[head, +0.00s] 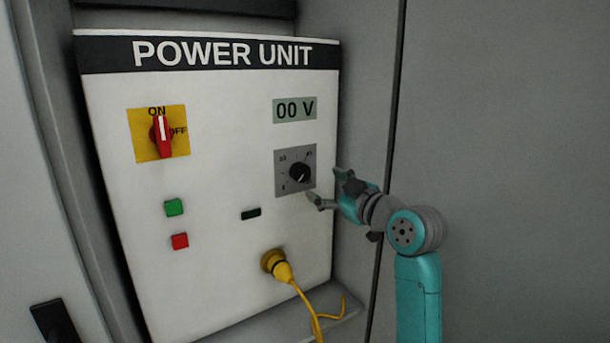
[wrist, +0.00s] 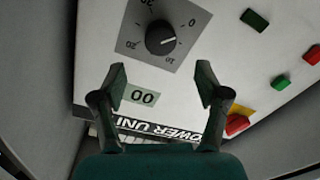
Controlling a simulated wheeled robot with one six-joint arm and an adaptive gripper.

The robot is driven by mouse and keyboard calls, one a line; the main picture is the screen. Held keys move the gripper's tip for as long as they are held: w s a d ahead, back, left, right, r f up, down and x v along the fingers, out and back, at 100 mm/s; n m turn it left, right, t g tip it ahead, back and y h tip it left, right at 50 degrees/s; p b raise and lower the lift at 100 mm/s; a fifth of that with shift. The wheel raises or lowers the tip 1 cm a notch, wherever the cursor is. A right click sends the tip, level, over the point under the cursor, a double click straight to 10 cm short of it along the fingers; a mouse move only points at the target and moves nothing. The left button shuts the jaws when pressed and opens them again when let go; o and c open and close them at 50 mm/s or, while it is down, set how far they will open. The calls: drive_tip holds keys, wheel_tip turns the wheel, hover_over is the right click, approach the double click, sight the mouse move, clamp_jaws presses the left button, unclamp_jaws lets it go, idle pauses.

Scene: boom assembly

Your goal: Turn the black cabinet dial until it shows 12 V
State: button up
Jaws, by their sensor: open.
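The black dial (head: 299,173) sits on a grey square scale plate (head: 282,183) on the front of the white power unit. It also shows in the wrist view (wrist: 160,37), where its white pointer line aims close to the 0 mark. The display (head: 295,109) above the dial reads 00 V. My gripper (head: 322,187) is open and empty, just to the right of the dial in the head view. In the wrist view, the two fingers (wrist: 161,82) are spread apart, with the dial beyond their tips. I see no contact with the dial.
On the panel are a red rotary switch (head: 162,134) on a yellow plate, a green button (head: 174,207), a red button (head: 180,241) and a small dark green piece (head: 251,213). A yellow plug (head: 280,269) with a cable sticks out below the dial. Grey wall lies right of the unit.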

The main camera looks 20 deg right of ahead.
sight(304, 174)
drive_tip(key=x, duration=0.9)
drive_tip(key=c, duration=1.2)
drive_tip(key=shift+o, duration=0.2)
